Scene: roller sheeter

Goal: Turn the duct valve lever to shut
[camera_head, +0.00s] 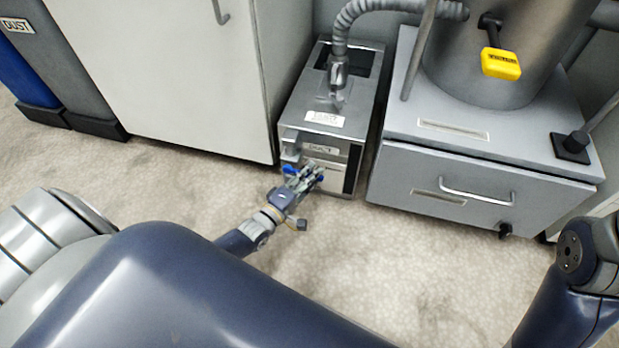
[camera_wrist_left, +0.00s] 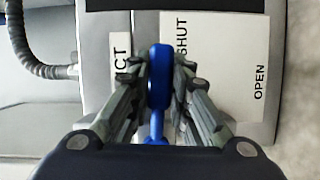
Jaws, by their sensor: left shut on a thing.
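The blue duct valve lever (camera_wrist_left: 159,80) runs up the middle of the left wrist view, between the two fingers of my left gripper (camera_wrist_left: 158,70). The fingers are shut on it. In the head view my left gripper (camera_head: 309,177) is at the front of the grey duct box (camera_head: 352,110), and bits of blue show beside its fingers. A white plate (camera_wrist_left: 225,65) beside the lever reads SHUT near the lever and OPEN farther to the right in the wrist view. The fingers hide part of the lever and plate. My right gripper is out of view.
A ribbed hose (camera_head: 345,22) rises from the box top. A grey drawer unit (camera_head: 425,178) with a metal handle stands close on the right, a yellow tag (camera_head: 500,64) above it. A pale cabinet (camera_head: 170,75) stands on the left. The floor in front is clear.

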